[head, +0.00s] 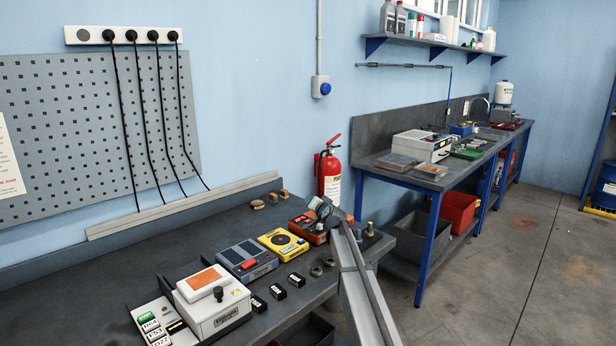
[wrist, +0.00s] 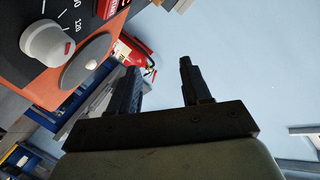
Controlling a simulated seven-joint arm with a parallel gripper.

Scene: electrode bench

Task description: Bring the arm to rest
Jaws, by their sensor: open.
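My gripper (wrist: 159,66) shows in the wrist view with its two dark fingers spread apart and nothing between them. Behind the fingers are blue wall and a red fire extinguisher (wrist: 138,55). An orange panel (wrist: 20,85) with a grey knob (wrist: 48,44) and a grey disc (wrist: 86,62) is close on the left of that view, apart from the fingers. In the head view I cannot make out my gripper clearly.
The dark bench carries a white box (head: 212,303), a grey device (head: 246,260), a yellow device (head: 283,244) and an orange-red device (head: 308,229). A fire extinguisher (head: 329,172) stands behind. The bench's left rear is clear.

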